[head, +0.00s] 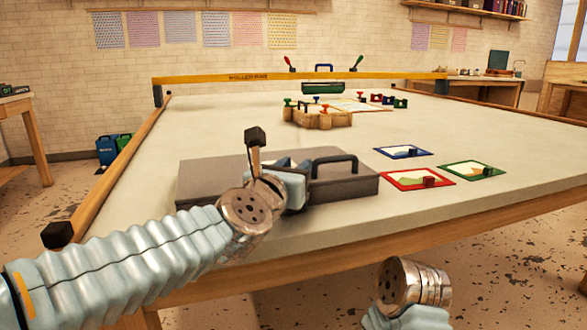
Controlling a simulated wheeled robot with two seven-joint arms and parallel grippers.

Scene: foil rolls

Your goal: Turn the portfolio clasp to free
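The portfolio looks like a flat grey-brown case (205,180) lying near the front edge of the table, with a black handle (333,160) standing up on its right part. My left gripper (292,168) is low over the middle of the case, just left of the handle. My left wrist hides its fingertips and the case's front middle. I cannot make out the clasp, whether the gripper touches the case, or whether its fingers are open. Of my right arm only a metal-ended link shows at the bottom right; its gripper is not in view.
Red (417,180), blue (403,152) and green (474,170) framed cards lie right of the case. A wooden block (316,117) with coloured knobs stands farther back. A yellow bar (215,78) spans the back. The table's right front (400,210) is bare.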

